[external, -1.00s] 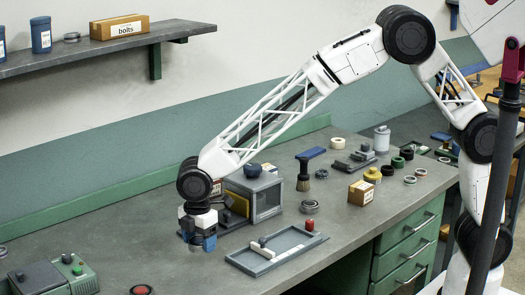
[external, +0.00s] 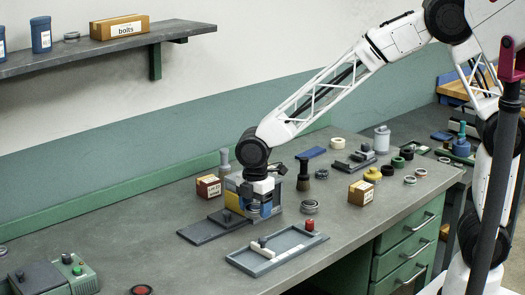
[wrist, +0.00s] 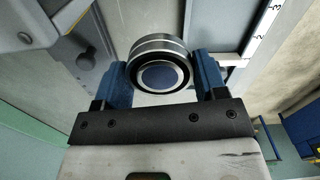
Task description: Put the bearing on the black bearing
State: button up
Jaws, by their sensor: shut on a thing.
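My gripper (wrist: 158,85) is shut on a silver-rimmed bearing (wrist: 158,50) with a dark inner ring, held between its two blue fingers. In the external view my gripper (external: 262,206) hangs over the bench, in front of the box-shaped machine and beside a dark flat plate (external: 205,228); the bearing between the fingers is small there. Black rings (external: 407,153) lie at the back right of the bench, but I cannot tell which thing is the black bearing. A grey ring (external: 310,206) lies right of the gripper.
A grey tray (external: 240,262) with a red-topped piece lies in front of my gripper. A small box (external: 361,192), a brush (external: 304,175) and several rings stand to the right. A green-and-grey box (external: 70,272) is at the front left. The bench's left middle is clear.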

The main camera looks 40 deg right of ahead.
jog(key=s+d, duration=0.4)
jog(key=d, duration=0.5)
jog(key=s+d, duration=0.5)
jog(key=d, duration=0.5)
jog(key=s+d, duration=0.5)
jog(key=d, duration=0.4)
jog(key=shift+s+d+f, duration=0.15)
jog(key=shift+d, duration=0.1)
send_over(310, 204)
jog(key=shift+f, duration=0.75)
jog(key=shift+f, duration=0.1)
jog(key=shift+d+f, duration=0.1)
jog(key=shift+f, duration=1.55)
jog(key=shift+f, duration=0.15)
